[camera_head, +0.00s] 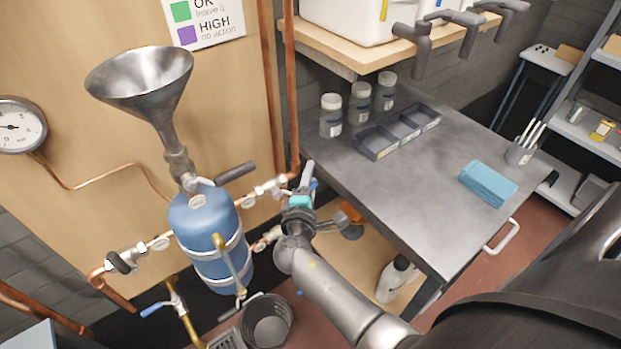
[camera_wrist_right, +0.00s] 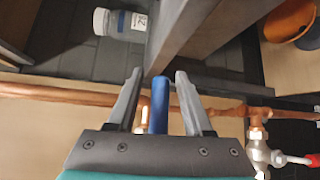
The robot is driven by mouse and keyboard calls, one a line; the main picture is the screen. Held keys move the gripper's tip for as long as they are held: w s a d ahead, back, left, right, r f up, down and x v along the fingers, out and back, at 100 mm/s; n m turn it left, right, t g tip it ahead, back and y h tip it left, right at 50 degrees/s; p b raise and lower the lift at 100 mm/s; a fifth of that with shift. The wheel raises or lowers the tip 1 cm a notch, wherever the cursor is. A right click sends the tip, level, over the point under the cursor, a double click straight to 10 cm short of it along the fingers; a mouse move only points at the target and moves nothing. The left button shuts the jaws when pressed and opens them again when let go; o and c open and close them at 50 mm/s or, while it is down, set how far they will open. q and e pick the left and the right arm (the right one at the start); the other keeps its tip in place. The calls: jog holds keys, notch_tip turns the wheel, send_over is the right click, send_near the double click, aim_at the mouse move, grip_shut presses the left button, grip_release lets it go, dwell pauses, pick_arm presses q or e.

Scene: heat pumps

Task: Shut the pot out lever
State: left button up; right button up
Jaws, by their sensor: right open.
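The blue pot (camera_head: 208,235) hangs on the wooden panel below a metal funnel (camera_head: 140,80), with valves on the copper pipes on both sides. My right gripper (camera_head: 307,180) is at the pipe to the right of the pot. In the right wrist view its two fingers are open, with a blue lever (camera_wrist_right: 159,104) standing between them and a gap on either side. A small blue part of that lever (camera_head: 314,183) shows beside the fingers in the head view. No label shows which lever is pot out. My left gripper is not in view.
A black lever (camera_head: 235,172) sits above the pot and another (camera_head: 122,262) to its left. The grey bench (camera_head: 420,200) stands close on the right, its edge near my right gripper. A bucket (camera_head: 267,322) is on the floor below.

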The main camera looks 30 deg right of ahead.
grip_shut()
dwell(1.4)
